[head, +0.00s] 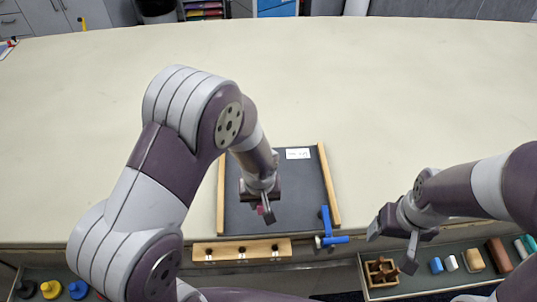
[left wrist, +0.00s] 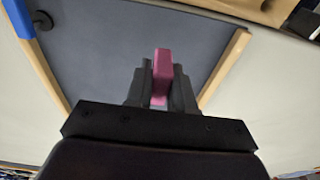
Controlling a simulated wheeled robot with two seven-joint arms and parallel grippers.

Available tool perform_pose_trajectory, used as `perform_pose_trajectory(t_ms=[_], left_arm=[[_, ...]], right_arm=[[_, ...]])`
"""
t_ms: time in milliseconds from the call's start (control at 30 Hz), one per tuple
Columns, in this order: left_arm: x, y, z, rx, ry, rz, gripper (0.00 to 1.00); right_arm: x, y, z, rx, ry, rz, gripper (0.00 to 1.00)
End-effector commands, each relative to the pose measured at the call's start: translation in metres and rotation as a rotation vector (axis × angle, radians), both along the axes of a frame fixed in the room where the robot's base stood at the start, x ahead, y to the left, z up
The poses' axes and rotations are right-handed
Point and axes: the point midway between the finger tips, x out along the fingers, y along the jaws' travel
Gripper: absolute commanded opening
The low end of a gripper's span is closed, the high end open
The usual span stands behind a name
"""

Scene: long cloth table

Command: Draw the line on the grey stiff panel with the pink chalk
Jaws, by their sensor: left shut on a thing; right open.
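The grey stiff panel (head: 305,190) lies on the cloth table near its front edge, with wooden strips along its left and right sides. My left gripper (head: 267,212) is over the middle of the panel, shut on the pink chalk. In the left wrist view the pink chalk (left wrist: 161,77) stands between the two fingers, with the panel (left wrist: 120,40) behind it. I cannot tell whether the chalk touches the panel. No drawn line can be made out on the panel. My right gripper (head: 392,240) is open and empty at the front edge, right of the panel.
A blue clamp (head: 328,228) sits at the panel's front right corner. A white label (head: 298,154) lies at its far end. A wooden rack (head: 241,250) is at the front edge. An open drawer (head: 405,280) with several small blocks is below right. The table beyond is clear.

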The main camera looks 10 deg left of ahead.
Motion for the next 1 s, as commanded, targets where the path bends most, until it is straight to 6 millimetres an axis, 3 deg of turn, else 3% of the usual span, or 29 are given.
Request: perform_pose_trajectory(t_ms=[167,600,1000], left_arm=[[-0.004,-0.003,-0.003,-0.001,0.001,0.012,0.0],[-0.004,-0.002,-0.056,0.0,0.001,0.011,0.0],[-0.004,-0.002,-0.058,-0.001,0.0,0.011,0.0]], right_arm=[[-0.001,0.0,-0.002,0.0,0.002,0.0,0.77],[-0.001,0.0,-0.045,0.0,0.001,0.0,0.77],[-0.001,0.0,-0.046,0.0,0.001,0.0,0.77]])
